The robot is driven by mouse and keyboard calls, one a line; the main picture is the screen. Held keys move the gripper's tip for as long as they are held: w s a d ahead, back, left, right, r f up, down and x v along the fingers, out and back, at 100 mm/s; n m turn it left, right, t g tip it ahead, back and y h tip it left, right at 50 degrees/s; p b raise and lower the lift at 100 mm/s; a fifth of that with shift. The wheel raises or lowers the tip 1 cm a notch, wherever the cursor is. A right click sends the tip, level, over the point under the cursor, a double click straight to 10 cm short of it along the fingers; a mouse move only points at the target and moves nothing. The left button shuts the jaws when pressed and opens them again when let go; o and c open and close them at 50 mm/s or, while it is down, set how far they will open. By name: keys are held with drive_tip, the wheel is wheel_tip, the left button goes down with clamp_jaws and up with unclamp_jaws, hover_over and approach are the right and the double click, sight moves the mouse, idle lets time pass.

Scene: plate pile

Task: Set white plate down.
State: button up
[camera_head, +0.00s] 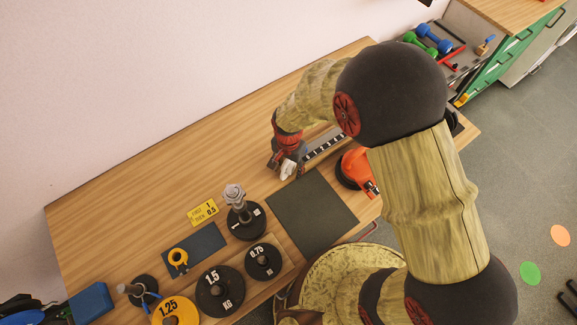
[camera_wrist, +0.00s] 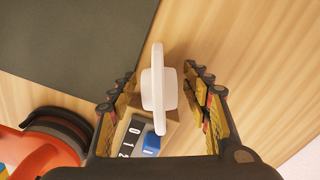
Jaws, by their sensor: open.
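The white plate (camera_wrist: 157,90) is a small disc with a raised hub, seen nearly edge-on in the wrist view. It stands on edge by the end of a wooden rack (camera_wrist: 178,128) with a numbered black strip and a blue piece. Whether it sits in a slot, I cannot tell. My gripper (camera_wrist: 159,74) is open, with a finger on either side of the plate and gaps visible on both sides. In the head view my gripper (camera_head: 284,158) is low over the table, and the white plate (camera_head: 288,169) shows just below it, partly hidden.
A dark mat (camera_head: 312,210) lies in front of the rack, with an orange-and-black object (camera_head: 355,170) to its right. Black weight plates (camera_head: 220,291), a post with plates (camera_head: 238,210) and a yellow card (camera_head: 203,212) are at left. The table's back left is clear.

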drive_tip(key=shift+c, duration=0.2)
drive_tip(key=c, duration=1.1)
drive_tip(key=shift+r, duration=0.1)
clamp_jaws()
